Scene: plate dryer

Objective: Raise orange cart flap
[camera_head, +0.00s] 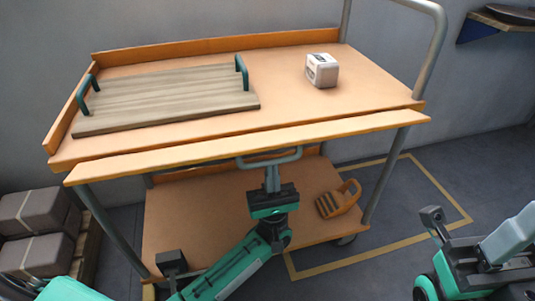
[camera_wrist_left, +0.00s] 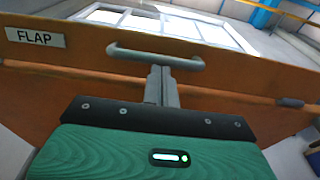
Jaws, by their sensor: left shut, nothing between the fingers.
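The orange cart's flap (camera_head: 250,142) is a long panel along the cart's front edge, seen nearly edge-on in the head view. Its face, with a "FLAP" label, fills the left wrist view (camera_wrist_left: 75,75). A grey bar handle (camera_head: 257,163) is fixed to its face and also shows in the left wrist view (camera_wrist_left: 135,54). My left gripper (camera_head: 272,172) is shut and empty. Its fingertips are right at the handle's middle, just below the bar in the wrist view; contact cannot be told.
The cart top (camera_head: 210,125) carries a wooden board (camera_head: 165,97) with green handles and a white box (camera_head: 322,70). An orange handled object (camera_head: 338,200) lies on the lower shelf (camera_head: 195,220). Grey blocks (camera_head: 38,220) are stacked at left. Floor to the right is mostly clear.

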